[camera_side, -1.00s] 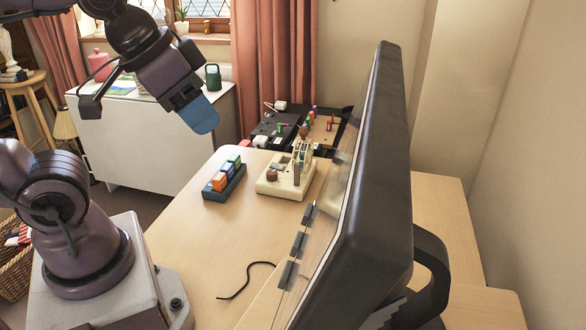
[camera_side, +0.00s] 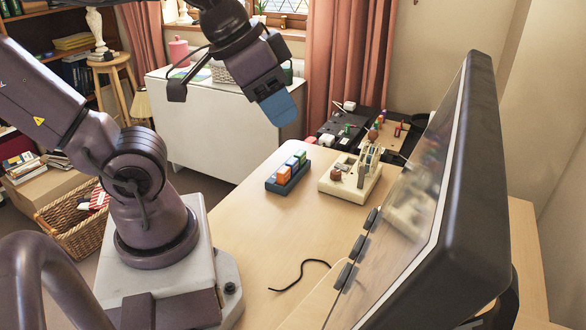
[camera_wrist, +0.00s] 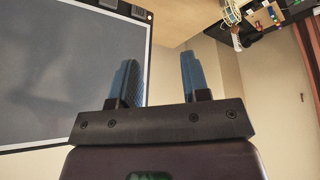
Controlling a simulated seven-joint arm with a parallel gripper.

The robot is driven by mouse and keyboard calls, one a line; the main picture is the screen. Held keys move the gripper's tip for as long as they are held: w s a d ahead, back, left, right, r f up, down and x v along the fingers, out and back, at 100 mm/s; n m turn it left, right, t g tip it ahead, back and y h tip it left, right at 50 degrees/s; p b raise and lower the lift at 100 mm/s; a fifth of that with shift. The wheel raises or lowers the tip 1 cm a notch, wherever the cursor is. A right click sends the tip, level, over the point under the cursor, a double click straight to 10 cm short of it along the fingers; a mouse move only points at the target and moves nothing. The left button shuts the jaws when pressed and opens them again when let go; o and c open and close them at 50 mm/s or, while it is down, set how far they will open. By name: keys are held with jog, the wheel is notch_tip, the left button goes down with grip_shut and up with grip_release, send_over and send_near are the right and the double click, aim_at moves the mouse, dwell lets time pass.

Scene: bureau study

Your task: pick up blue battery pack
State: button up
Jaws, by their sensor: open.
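A dark blue-grey holder (camera_side: 274,187) stands on the wooden table with small coloured blocks in a row. An orange block (camera_side: 284,175) is nearest, a blue block (camera_side: 292,163) is in the middle and a green one (camera_side: 300,156) is at the far end. The blue block looks like the blue battery pack; it is small here. My gripper (camera_side: 282,112) is in the air above and beyond the holder, apart from it. In the wrist view my gripper (camera_wrist: 160,82) has its two blue fingers spread with nothing between them. The blocks cannot be made out there.
A cream device (camera_side: 349,187) stands right of the holder. A large dark-framed screen (camera_side: 440,180) rises at the right. A black cable (camera_side: 300,274) lies on the table (camera_side: 255,235). Dark trays (camera_side: 340,138) with small parts lie behind. The table's middle is mostly clear.

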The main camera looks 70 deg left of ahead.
jog(key=shift+o, duration=0.4)
jog(key=shift+o, duration=0.8)
jog(key=shift+a, duration=0.1)
jog(key=n+g+y, duration=0.2)
jog(key=n+y, duration=0.1)
jog(key=n, duration=0.6)
send_near(292, 161)
jog(key=x, duration=0.5)
jog(key=shift+w+r, duration=0.15)
jog(key=shift+w, duration=0.05)
jog(key=shift+s+x, duration=0.1)
jog(key=shift+x, duration=1.3)
jog(key=shift+s+x, duration=0.15)
jog(key=shift+x, duration=1.25)
jog(key=c, duration=0.9)
